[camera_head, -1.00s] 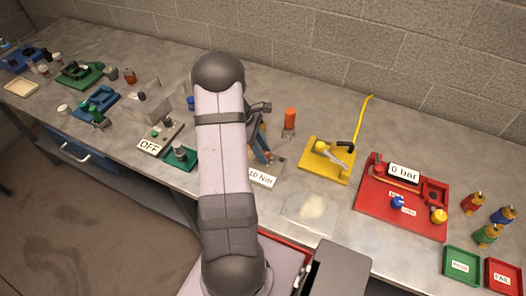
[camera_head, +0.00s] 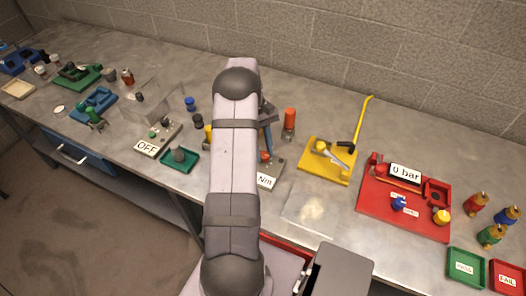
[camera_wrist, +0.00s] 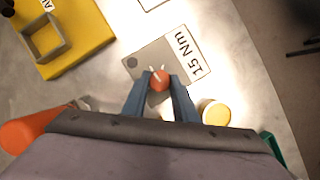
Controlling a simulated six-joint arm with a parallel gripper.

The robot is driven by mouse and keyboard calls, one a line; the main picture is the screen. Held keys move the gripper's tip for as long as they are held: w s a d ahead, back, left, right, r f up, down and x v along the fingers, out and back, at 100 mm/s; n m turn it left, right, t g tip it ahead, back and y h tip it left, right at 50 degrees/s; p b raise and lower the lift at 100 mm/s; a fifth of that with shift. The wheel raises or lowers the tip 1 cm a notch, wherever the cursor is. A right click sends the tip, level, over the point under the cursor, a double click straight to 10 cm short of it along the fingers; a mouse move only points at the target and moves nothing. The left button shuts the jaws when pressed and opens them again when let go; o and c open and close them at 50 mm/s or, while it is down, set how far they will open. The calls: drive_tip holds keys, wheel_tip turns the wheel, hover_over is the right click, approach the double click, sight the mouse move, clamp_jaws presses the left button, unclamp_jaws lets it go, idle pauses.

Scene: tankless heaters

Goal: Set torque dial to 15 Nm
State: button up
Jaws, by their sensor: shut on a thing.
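The torque dial (camera_wrist: 160,77) is a small red-orange knob with a pale pointer, on a grey plate (camera_wrist: 146,62). Its label (camera_wrist: 189,53) reads "15 Nm" in the wrist view. My gripper (camera_wrist: 159,85) is shut on the dial, with a blue finger on each side. In the head view, the dial (camera_head: 265,156) shows beside my gripper's blue fingers (camera_head: 266,143). There my arm hides part of the plate and the label's number, leaving "Nm" (camera_head: 266,180) readable.
A yellow fixture (camera_head: 325,160) and an orange cylinder (camera_head: 290,118) stand to the right. A red "0 bar" station (camera_head: 405,215) is farther right. A green tray (camera_head: 180,160) and an "OFF" switch plate (camera_head: 150,145) lie to the left. Bench in front is mostly clear.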

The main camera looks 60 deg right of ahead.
drive_tip(key=shift+m, duration=0.5)
drive_tip(key=o, duration=1)
drive_tip(key=shift+o, duration=0.2)
drive_tip(key=b+v, duration=0.3)
drive_tip(key=v, duration=0.4)
drive_tip(key=shift+d+r, duration=0.15)
drive_tip(key=shift+s, duration=0.1)
